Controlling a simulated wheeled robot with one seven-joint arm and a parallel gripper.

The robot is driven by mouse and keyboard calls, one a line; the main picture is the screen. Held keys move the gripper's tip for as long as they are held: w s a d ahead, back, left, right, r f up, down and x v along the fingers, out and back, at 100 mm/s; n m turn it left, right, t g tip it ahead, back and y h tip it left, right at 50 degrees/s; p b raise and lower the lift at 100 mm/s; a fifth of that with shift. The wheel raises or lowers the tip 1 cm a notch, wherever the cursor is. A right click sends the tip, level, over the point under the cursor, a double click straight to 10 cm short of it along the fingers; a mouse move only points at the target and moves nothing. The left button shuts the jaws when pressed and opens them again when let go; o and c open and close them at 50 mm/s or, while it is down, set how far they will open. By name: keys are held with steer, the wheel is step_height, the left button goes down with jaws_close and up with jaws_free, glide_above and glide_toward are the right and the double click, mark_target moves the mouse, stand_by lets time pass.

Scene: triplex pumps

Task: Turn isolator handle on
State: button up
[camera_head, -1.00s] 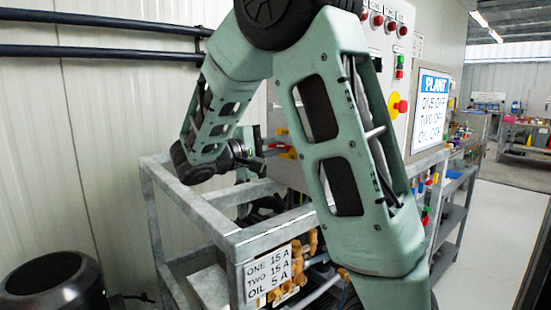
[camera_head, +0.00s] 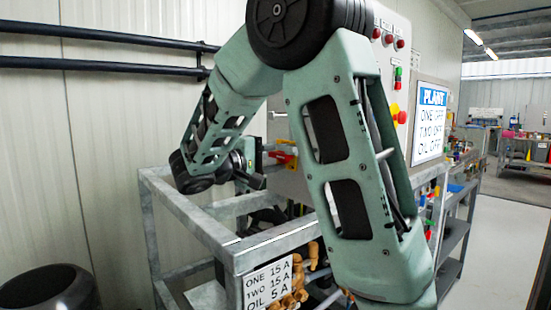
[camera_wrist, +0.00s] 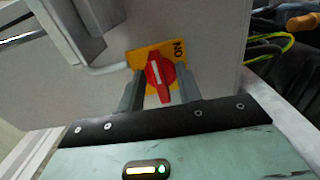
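The isolator handle (camera_wrist: 159,78) is a red knob with a white line. It sits on a yellow plate (camera_wrist: 143,54) marked ON at its upper right in the wrist view. The white line runs nearly upright in that picture, slightly tilted. My gripper (camera_wrist: 159,88) is open, with one grey finger on each side of the handle. A gap shows between each finger and the knob. In the head view the red and yellow isolator (camera_head: 284,156) is partly seen on the grey cabinet side, just right of my wrist.
A grey metal frame (camera_head: 215,232) surrounds the space below my arm, with an amp-rating label (camera_head: 267,287) on it. The cabinet front carries buttons and a PLANT sign (camera_head: 431,118). A grey box (camera_wrist: 82,25) juts out beside the plate. Open floor (camera_head: 500,245) lies at right.

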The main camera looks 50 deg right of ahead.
steer(key=v, duration=1.7)
steer(key=shift+a+b, duration=0.2)
steer(key=shift+b, duration=0.2)
steer(key=shift+w, duration=0.15)
